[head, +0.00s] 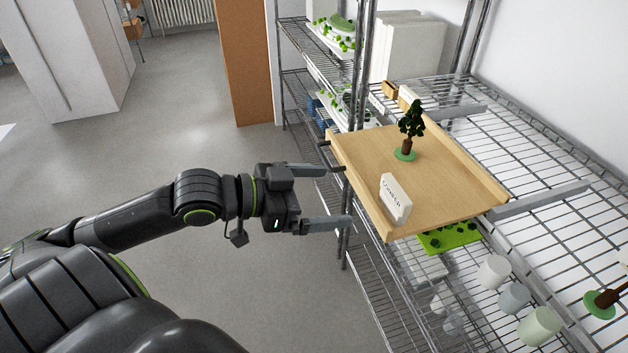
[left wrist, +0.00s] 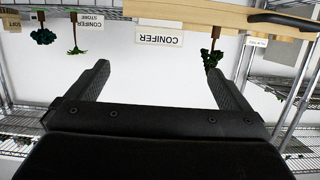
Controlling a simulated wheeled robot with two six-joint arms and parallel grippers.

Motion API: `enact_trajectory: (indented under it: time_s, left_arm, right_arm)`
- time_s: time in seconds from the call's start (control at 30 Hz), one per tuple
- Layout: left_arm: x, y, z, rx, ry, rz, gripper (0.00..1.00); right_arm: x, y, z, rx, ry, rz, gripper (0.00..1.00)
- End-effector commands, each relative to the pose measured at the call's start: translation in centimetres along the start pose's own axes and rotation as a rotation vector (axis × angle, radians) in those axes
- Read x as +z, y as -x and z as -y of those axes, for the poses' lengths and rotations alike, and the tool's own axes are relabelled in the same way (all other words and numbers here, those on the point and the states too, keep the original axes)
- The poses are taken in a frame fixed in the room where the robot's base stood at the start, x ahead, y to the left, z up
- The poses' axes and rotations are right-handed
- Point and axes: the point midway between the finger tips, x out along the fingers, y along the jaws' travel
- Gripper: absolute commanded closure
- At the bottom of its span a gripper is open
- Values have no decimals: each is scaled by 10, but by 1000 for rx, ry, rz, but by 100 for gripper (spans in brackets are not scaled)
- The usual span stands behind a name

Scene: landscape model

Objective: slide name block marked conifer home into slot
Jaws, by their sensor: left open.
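The white name block marked CONIFER (head: 395,198) stands upright near the front edge of a pulled-out wooden tray (head: 450,185). It also shows upside down in the left wrist view (left wrist: 159,37). A model conifer (head: 411,120) on a green disc stands farther back on the tray. My left gripper (head: 338,197) is open and empty, left of the tray. Its fingers point towards the block, with a gap between. In the left wrist view the block shows beyond the two fingertips (left wrist: 158,68). I cannot make out a slot. My right gripper is out of view.
A dark handle (head: 325,156) juts from the tray's left edge. Wire shelving (head: 550,165) surrounds the tray, with white cylinders (head: 494,272) and a green tile (head: 450,238) lower down. A CONIFER STORE label (left wrist: 91,20) shows in the left wrist view.

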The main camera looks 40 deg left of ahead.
Motion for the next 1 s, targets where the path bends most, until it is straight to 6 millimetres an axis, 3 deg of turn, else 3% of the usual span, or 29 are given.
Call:
enact_trajectory:
  time_s: [0.3,1.0]
  left_arm:
    - [0,13,-1,5,-1,2,0]
    - [0,13,-1,6,0,0,0]
  right_arm:
    - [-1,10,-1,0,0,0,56]
    - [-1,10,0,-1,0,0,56]
